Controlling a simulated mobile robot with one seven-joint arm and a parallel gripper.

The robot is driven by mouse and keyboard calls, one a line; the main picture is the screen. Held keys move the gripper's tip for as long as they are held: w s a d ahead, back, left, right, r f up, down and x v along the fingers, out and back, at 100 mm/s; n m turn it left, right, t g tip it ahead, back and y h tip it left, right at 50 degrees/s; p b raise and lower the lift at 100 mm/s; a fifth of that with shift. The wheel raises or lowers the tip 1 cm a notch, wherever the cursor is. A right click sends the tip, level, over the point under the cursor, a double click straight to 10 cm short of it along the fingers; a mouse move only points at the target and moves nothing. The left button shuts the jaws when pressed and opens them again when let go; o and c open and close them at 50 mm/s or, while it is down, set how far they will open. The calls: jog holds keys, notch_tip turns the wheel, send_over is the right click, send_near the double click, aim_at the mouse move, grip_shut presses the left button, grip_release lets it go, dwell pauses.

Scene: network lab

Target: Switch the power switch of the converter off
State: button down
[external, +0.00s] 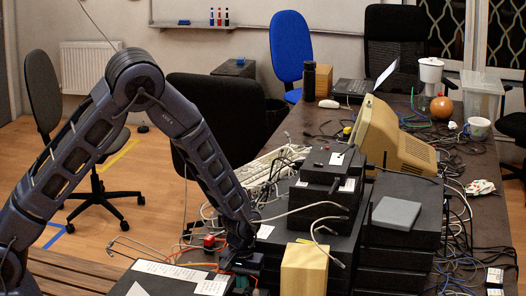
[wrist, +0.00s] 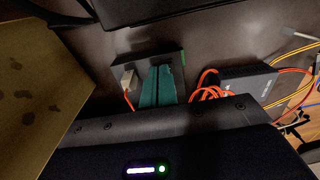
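A small flat black box, likely the converter (wrist: 127,64), lies on the dark table in the wrist view, with a pale plug and an orange cable on its left side. A second small black box (wrist: 262,76) lies to its right beside orange and yellow cables. My gripper (wrist: 158,70) has its teal fingers side by side with no visible gap, over the first box; contact cannot be told. They cover part of it, and I cannot make out its power switch. In the external view my gripper (external: 241,262) is low at the front of the table, left of the wooden block.
The wooden block (external: 304,270) stands close on the gripper's right in the external view, and fills the wrist view's left side. Stacked black devices (external: 326,190) rise behind it. Loose cables (external: 185,248) lie around, and a beige monitor (external: 392,140) stands farther back.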

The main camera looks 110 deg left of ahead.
jog(key=shift+s+d+f+g, duration=0.2)
jog(key=shift+f+g, duration=0.1)
jog(key=shift+f, duration=0.15)
jog(key=shift+s, duration=0.2)
jog(key=shift+s+a, duration=0.15)
jog(key=shift+s, duration=0.7)
notch_tip(320, 180, up, 15)
jog(key=w, duration=0.2)
jog(key=shift+w, duration=0.15)
